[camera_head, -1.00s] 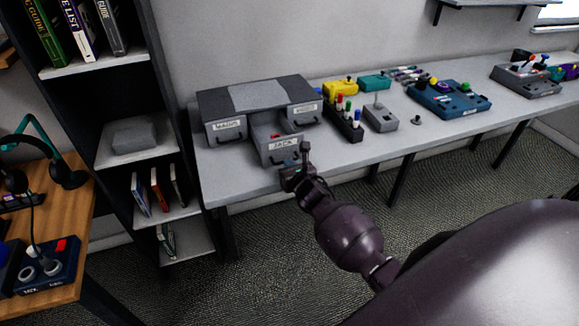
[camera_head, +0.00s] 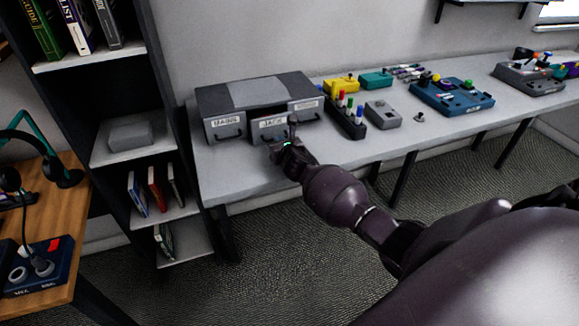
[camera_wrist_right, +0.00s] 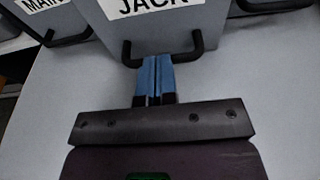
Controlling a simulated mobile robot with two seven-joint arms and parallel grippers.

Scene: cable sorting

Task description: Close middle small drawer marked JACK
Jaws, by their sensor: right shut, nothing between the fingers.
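The grey drawer unit (camera_head: 240,95) stands on the grey bench. Its middle small drawer marked JACK (camera_head: 268,124) sits between the MAINS drawer (camera_head: 226,126) and another labelled drawer (camera_head: 307,109). My right gripper (camera_head: 289,138) is in front of the JACK drawer. In the right wrist view, the JACK drawer front (camera_wrist_right: 165,28) fills the top. My closed blue fingertips (camera_wrist_right: 155,75) are at its black handle (camera_wrist_right: 190,53) with nothing between them; exact contact is unclear. My left gripper is not in view.
To the right on the bench (camera_head: 350,155) are a black holder with coloured items (camera_head: 347,120), a grey box (camera_head: 382,114) and a blue control box (camera_head: 450,97). A dark shelf unit (camera_head: 165,60) stands left. Bench space before the drawers is bare.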

